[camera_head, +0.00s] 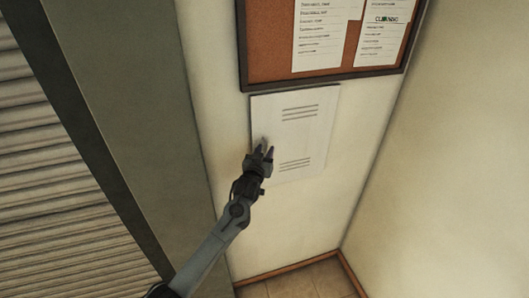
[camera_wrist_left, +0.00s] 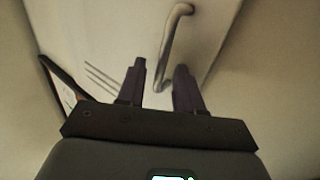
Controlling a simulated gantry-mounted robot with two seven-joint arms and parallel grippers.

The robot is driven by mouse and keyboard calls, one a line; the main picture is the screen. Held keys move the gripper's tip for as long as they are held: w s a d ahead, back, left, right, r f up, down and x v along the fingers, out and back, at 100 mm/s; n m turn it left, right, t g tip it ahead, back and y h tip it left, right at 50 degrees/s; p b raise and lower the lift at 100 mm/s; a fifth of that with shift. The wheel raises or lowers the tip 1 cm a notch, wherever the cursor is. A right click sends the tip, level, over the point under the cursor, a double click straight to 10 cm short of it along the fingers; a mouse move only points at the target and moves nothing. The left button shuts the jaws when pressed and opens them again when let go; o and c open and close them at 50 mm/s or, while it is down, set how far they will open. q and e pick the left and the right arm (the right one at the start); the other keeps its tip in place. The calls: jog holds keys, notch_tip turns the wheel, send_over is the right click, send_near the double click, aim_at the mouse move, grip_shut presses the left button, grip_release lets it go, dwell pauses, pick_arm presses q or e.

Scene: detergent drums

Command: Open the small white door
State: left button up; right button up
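The small white door (camera_head: 301,125) is a flat panel on the cream wall with two sets of vent slots, and it looks closed. My left gripper (camera_head: 264,150) is in front of the door's left edge in the head view. In the left wrist view the door (camera_wrist_left: 95,40) fills the upper part, with a curved metal handle (camera_wrist_left: 172,45) on it. My right gripper is in neither view.
A framed cork board (camera_head: 272,40) with pinned papers hangs right above the door. A grey shutter (camera_head: 45,180) with a wide frame stands at the left. A plain wall (camera_head: 455,150) meets at the right corner. A small patch of tiled floor (camera_head: 305,283) is clear below.

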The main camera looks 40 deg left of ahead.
pick_arm(q)
grip_shut()
dwell(1.4)
